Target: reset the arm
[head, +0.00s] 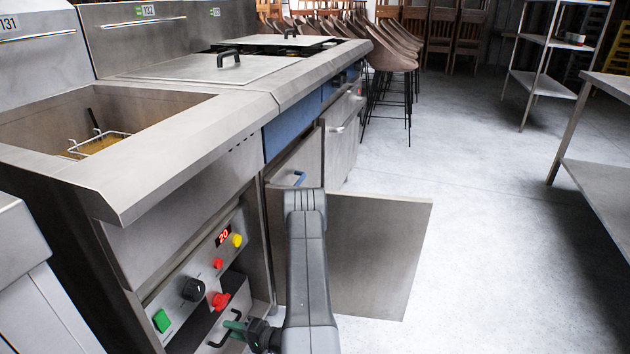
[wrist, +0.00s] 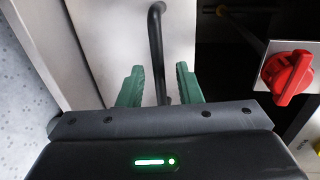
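My arm (head: 308,270) reaches down in front of the fryer unit's lower front in the head view. My gripper (head: 236,325) is low, beside the control panel, partly hidden by the arm. In the wrist view my gripper (wrist: 158,85) shows two green fingers spread apart. A black bar handle (wrist: 156,45) on a pale metal panel shows between them, with a gap on both sides. The fingers do not press on it. The handle's lower end is hidden behind the gripper body.
The control panel (head: 205,280) has buttons and a red knob (wrist: 287,72), close to the gripper's right in the wrist view. An open cabinet door (head: 372,255) juts out beside my arm. Stools (head: 392,55) stand behind. The floor (head: 490,230) to the right is clear before a metal table (head: 605,190).

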